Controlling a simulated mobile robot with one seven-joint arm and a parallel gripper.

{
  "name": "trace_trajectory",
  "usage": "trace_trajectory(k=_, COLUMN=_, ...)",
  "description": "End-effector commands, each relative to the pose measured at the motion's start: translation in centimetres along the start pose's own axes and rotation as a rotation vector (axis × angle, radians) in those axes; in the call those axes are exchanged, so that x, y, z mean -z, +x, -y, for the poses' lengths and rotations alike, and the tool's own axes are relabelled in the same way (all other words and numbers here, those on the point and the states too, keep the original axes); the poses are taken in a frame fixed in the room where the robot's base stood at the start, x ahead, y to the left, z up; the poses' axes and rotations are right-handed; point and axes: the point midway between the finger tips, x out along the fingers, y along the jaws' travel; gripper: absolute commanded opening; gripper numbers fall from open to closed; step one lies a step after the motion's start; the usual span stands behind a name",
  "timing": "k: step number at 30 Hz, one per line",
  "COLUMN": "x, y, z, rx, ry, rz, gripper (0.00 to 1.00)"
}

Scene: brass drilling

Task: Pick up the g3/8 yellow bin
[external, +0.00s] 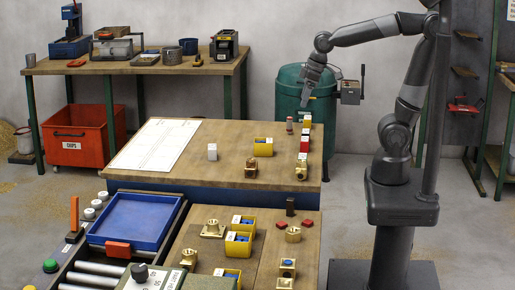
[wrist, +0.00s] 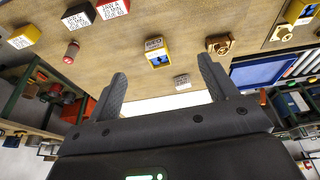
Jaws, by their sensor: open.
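Several yellow bins with blue contents are in view, and I cannot read which one is marked g3/8. One yellow bin (external: 263,143) stands alone on the wooden table; a yellow bin with a small label also shows ahead of my fingers in the wrist view (wrist: 158,57). Others stand on the nearer bench: a back bin (external: 242,222), a middle bin (external: 238,244) and a front bin (external: 231,276). My gripper (external: 308,88) is raised above the far right corner of the table, in front of the green drum. Its fingers (wrist: 162,75) are spread wide and empty.
A brass part (external: 251,167) sits in front of the lone bin, and a white block (external: 212,152) to its left. Red, black and yellow labelled blocks (external: 304,145) line the table's right edge. A blue tray (external: 136,218) lies at the front left.

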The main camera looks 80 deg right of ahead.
Motion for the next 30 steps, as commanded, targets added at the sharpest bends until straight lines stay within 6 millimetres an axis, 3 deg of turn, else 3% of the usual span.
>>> trace_trajectory(k=9, x=6.8, y=5.8, z=-1.1, rx=0.009, ry=-0.031, rz=0.161, gripper=0.78)
trace_trajectory(k=16, x=10.2, y=10.7, z=-1.8, rx=0.016, ry=-0.052, rz=0.259, gripper=0.78)
trace_trajectory(k=23, x=11.6, y=13.3, z=-2.2, rx=0.019, ry=-0.062, rz=0.302, gripper=0.78)
trace_trajectory(k=30, x=10.6, y=16.4, z=-2.2, rx=0.02, ry=-0.063, rz=0.309, gripper=0.78)
